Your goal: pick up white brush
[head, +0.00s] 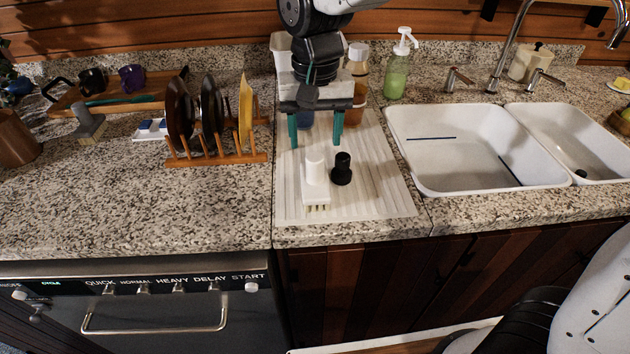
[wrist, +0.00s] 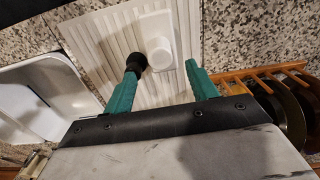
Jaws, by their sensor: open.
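The white brush (head: 315,187) is on the ribbed white drying mat (head: 385,185), with its pale bristles toward the counter's front edge and a round upright knob on top. My gripper (head: 315,143) is open and empty, its two teal fingers pointing down behind and above the brush. In the wrist view the white brush (wrist: 158,32) shows beyond the open gripper (wrist: 160,76), roughly in line with the gap between the fingers. The fingers appear apart from it.
A small black object (head: 342,168) stands close to the right of the brush; in the wrist view it (wrist: 136,62) shows by the left fingertip. A wooden dish rack (head: 215,158) is to the left, a white sink (head: 440,125) to the right. Bottles (head: 358,70) stand behind.

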